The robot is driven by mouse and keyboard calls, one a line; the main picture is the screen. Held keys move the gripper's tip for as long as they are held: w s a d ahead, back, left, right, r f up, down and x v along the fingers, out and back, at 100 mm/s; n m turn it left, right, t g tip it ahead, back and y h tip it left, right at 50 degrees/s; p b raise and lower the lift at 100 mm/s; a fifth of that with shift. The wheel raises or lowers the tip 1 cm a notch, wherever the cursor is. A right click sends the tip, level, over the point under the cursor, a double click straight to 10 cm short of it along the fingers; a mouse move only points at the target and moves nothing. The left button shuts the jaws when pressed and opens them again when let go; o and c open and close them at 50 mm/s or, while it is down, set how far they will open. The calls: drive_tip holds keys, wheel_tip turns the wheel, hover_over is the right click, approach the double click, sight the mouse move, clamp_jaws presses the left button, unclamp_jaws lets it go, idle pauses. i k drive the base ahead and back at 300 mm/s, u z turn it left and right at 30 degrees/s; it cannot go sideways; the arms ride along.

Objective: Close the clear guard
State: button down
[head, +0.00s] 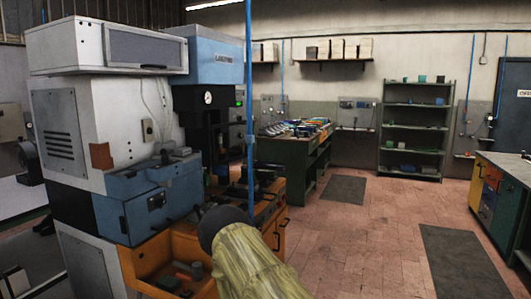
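The press (215,65) stands left of centre, with a blue upper housing and a dark front carrying a round gauge (208,97) and a small green-lit display. I cannot make out the clear guard for certain, so I cannot tell whether it stands open or shut. My arm (250,262), in a khaki sleeve with a dark rounded end, reaches up from the bottom middle in front of the press's lower part. It hides part of the orange bench there. My gripper cannot be made out.
A large grey-and-blue machine (75,125) fills the left. An orange bench (185,245) holds small items. A thin blue upright pipe (249,100) crosses before the press. A green workbench (310,158) and shelf rack (414,130) stand behind. The tiled floor (380,235) at right is mostly free.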

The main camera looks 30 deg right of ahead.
sight(215, 164)
drive_tip(key=z, duration=0.9)
drive_tip(key=i, duration=0.95)
drive_tip(key=z, duration=0.15)
